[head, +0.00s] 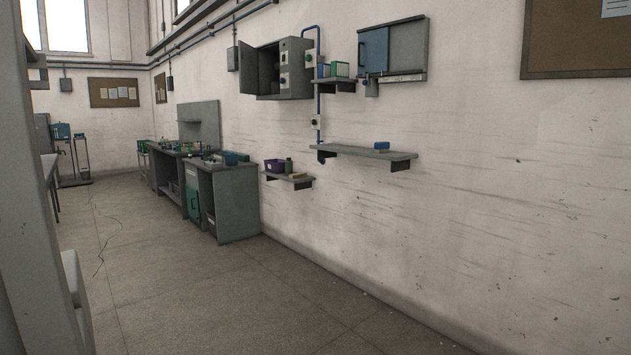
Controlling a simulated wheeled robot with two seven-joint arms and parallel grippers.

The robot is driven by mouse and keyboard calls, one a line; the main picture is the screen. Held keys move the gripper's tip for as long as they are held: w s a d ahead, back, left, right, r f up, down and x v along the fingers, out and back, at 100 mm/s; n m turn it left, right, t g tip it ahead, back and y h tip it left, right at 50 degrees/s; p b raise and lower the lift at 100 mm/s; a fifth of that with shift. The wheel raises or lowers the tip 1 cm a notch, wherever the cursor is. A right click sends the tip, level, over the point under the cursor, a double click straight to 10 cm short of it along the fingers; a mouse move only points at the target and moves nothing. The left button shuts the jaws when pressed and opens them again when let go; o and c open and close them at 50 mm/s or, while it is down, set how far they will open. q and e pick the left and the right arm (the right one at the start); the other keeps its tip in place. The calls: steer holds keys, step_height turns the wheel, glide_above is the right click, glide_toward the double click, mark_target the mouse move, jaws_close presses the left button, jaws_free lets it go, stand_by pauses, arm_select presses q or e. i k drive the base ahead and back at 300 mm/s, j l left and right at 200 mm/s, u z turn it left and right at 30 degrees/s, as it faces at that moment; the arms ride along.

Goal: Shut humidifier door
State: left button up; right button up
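A grey wall-mounted cabinet (296,69), which looks like the humidifier, hangs on the right-hand wall with dials on its side panel and a blue pipe beside it. Its door (248,69) stands open, swung out to the left, and the dark inside shows. The cabinet is some way ahead of me. Neither of my grippers is in view.
A wall shelf (362,152) and a lower shelf with a purple bin (275,166) stick out below the cabinet. Workbenches (237,202) stand along the wall. A grey structure (35,180) fills the left edge. The floor (210,295) between is clear except for a thin cable.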

mark_target(247, 66)
steer(key=i+u, duration=0.15)
steer(key=i, duration=0.45)
steer(key=i+l+u, duration=0.1)
steer(key=i, duration=0.5)
steer(key=i+l+u, duration=0.15)
steer(key=i, duration=0.45)
steer(key=i+l+u, duration=0.15)
steer(key=i, duration=0.4)
steer(key=i+j+u, duration=0.3)
steer(key=i, duration=0.45)
steer(key=i+l+u, duration=0.1)
steer(key=i+u, duration=0.25)
steer(key=i, duration=0.45)
steer(key=i+l+u, duration=0.3)
steer(key=i, duration=0.45)
steer(key=i+j+u, duration=0.3)
steer(key=i+u, duration=0.15)
steer(key=i, duration=0.35)
steer(key=i+u, duration=0.45)
steer(key=i, duration=0.35)
steer(key=z, duration=0.9)
steer(key=i+z, duration=0.1)
steer(key=z, duration=0.35)
steer(key=j+z, duration=0.1)
steer(key=z, duration=0.8)
steer(key=j+z, duration=0.1)
steer(key=z, duration=0.8)
